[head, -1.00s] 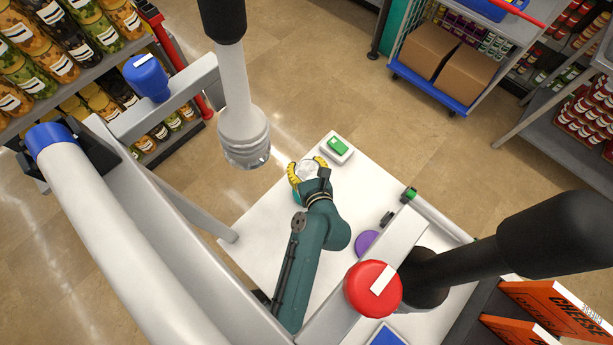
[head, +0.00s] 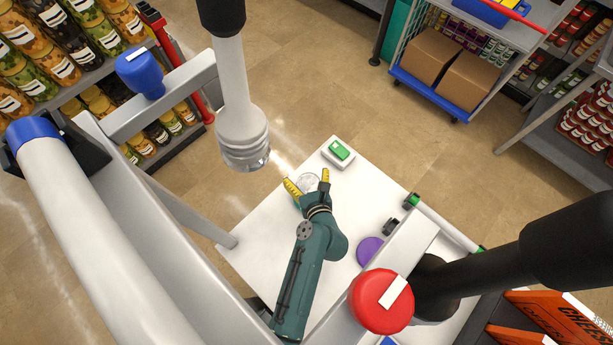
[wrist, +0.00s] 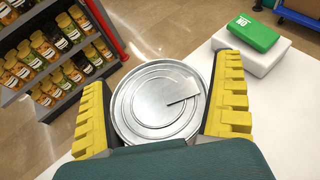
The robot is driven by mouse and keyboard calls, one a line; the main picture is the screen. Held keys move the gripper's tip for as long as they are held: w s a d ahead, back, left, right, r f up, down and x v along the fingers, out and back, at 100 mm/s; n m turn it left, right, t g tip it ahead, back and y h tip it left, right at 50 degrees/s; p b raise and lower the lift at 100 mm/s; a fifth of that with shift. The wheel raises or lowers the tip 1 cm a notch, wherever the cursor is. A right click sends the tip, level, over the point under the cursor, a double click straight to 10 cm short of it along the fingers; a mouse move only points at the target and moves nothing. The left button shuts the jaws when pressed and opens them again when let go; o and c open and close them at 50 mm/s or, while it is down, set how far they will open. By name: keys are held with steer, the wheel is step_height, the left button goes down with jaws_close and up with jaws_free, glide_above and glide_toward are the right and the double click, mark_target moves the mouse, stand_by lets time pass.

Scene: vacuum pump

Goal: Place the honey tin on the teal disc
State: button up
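The honey tin is a round metal can with a ringed silver lid and a pale label (wrist: 157,101). It stands upright on the white table and also shows in the head view (head: 308,182). My gripper (head: 306,177) has its yellow fingers spread on both sides of the tin.
A green box on a white block (head: 339,151) stands at the table's far corner. A purple disc (head: 369,250) lies right of my arm. A red-capped post (head: 381,301) and grey frame rise in front. White table (head: 262,235) is bare left of my arm. Jar shelves stand left.

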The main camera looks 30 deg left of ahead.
steer(key=shift+r, duration=0.15)
steer(key=p+v, duration=0.1)
steer(key=v, duration=1.1)
